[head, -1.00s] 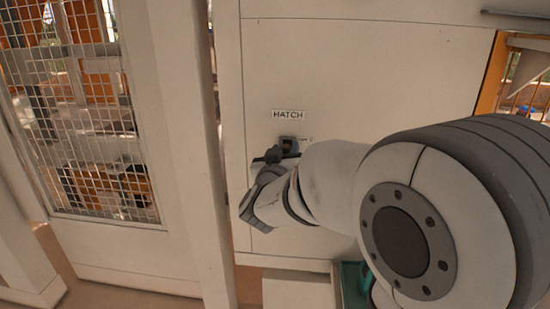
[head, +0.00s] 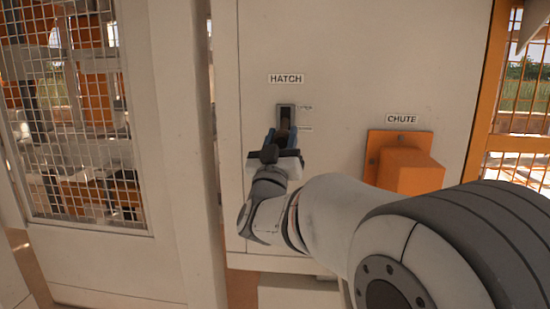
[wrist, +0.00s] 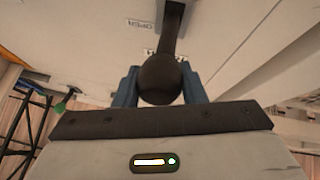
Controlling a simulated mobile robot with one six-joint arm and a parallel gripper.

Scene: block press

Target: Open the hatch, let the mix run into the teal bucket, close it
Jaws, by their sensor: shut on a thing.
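The hatch lever sits in a dark upright slot (head: 286,114) under the HATCH label (head: 286,78) on a pale panel. My gripper (head: 283,140) is at the lower part of the slot in the head view. In the wrist view my gripper's blue fingers (wrist: 158,88) are shut on the lever's round black knob (wrist: 160,78), and its dark stem runs up from there. Two small labels stand beside the slot; one reads OPEN (wrist: 141,25) in the wrist view. The teal bucket is not visible now.
An orange chute (head: 408,168) juts from the panel to the right of the lever, below the CHUTE label (head: 401,119), partly behind my arm. A wire mesh guard (head: 75,130) stands at left. A pale block (head: 290,292) lies low, below the panel.

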